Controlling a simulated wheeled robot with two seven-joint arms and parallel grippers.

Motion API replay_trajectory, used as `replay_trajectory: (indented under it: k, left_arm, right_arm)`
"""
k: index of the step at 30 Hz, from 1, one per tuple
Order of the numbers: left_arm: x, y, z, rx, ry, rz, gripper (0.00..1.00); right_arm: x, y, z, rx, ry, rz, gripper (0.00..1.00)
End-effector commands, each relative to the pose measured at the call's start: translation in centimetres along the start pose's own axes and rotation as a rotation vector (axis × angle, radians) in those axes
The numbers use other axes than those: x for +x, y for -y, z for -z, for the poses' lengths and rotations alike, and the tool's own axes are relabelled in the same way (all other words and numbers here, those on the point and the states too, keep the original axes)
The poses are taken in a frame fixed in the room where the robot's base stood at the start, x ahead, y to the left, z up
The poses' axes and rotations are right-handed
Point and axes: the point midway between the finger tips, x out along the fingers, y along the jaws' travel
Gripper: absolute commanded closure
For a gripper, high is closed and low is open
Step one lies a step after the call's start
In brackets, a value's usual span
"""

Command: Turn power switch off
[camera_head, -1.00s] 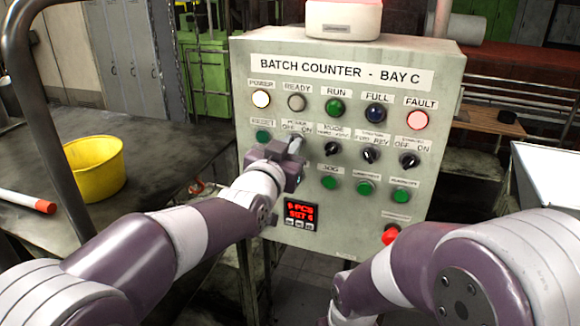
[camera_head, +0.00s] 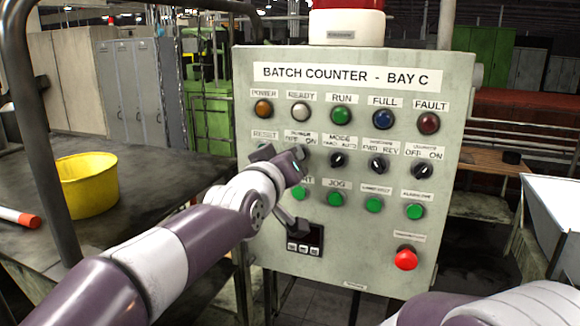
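The grey control panel (camera_head: 455,150) reads "BATCH COUNTER - BAY C". The power switch's label (camera_head: 300,138), with OFF and ON, is in the second row, below the READY lamp. My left gripper (camera_head: 283,155) is at the panel face just below that label and covers most or all of the switch, so its knob position cannot be read. Whether the fingers are closed on it cannot be told. The POWER lamp (camera_head: 262,109) is dull amber and unlit, and the display (camera_head: 303,240) is dark. My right gripper is out of view; only part of that arm shows at bottom right.
Other rotary switches, such as the MODE switch (camera_head: 338,160), sit right of my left gripper. Green buttons (camera_head: 374,204) are below, with a red mushroom button (camera_head: 405,259) at lower right. A yellow bucket (camera_head: 88,185) stands on the table at left.

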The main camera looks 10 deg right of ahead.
Motion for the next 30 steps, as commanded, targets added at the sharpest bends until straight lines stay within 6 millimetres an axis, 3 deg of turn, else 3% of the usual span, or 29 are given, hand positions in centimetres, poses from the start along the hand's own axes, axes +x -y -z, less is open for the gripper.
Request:
replay_trajectory:
  k: [15, 18, 30]
  left_arm:
    - [-0.03, -0.12, 0.27, -0.022, -0.006, -0.003, 1.00]
    - [-0.03, -0.11, 0.25, -0.022, -0.005, -0.003, 0.65]
    - [-0.86, 0.10, -0.15, -0.020, -0.002, -0.001, 0.65]
  right_arm:
    - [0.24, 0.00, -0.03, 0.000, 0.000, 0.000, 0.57]
    - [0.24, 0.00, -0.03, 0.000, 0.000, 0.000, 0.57]
    - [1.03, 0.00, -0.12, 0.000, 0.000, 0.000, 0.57]
